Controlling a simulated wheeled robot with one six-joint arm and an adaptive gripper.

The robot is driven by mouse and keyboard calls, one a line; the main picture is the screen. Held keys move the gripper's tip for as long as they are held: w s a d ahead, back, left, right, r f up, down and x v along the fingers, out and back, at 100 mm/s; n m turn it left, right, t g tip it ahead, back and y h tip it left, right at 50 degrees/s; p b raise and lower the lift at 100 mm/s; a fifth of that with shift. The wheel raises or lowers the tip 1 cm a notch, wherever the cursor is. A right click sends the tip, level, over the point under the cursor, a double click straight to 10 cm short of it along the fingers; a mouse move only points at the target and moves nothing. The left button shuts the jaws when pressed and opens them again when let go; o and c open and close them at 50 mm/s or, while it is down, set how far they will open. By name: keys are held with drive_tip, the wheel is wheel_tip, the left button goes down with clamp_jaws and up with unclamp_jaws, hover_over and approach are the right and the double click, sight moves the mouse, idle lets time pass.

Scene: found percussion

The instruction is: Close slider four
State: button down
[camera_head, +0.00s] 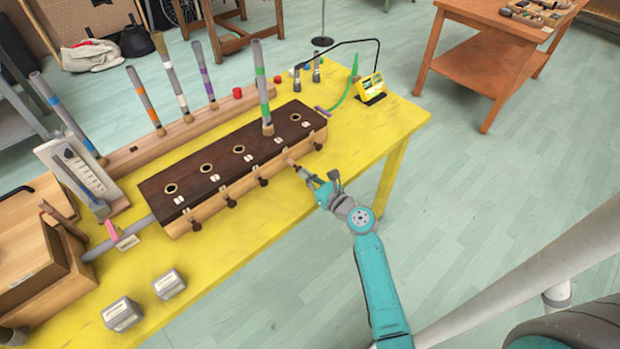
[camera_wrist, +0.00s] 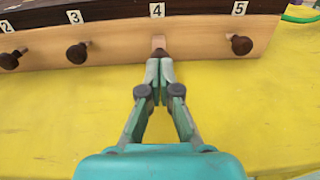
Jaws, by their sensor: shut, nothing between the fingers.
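The long wooden slider box (camera_head: 215,190) has a dark top with round holes and a row of dark knobs along its pale front. In the wrist view, slider four's dark knob (camera_wrist: 160,53) sits below the number 4 label (camera_wrist: 157,10). A pale wooden stem (camera_wrist: 158,41) shows behind it, so this slider stands out from the front. My gripper (camera_wrist: 160,62) is shut and empty, its fingertips in front of the knob and partly covering it. They look close to or against it; contact is unclear. In the head view, my gripper (camera_head: 304,175) reaches the same knob.
A tube with a green band (camera_head: 261,85) stands upright in the fourth hole. Knobs three (camera_wrist: 77,53) and five (camera_wrist: 241,45) flank slider four. The yellow table (camera_head: 235,240) is clear in front of the box. Two grey cubes (camera_head: 122,314) sit near the front left.

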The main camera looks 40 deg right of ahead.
sight(299, 167)
drive_tip(key=shift+w, duration=0.1)
drive_tip(key=shift+w+r, duration=0.1)
drive_tip(key=shift+w, duration=1.7)
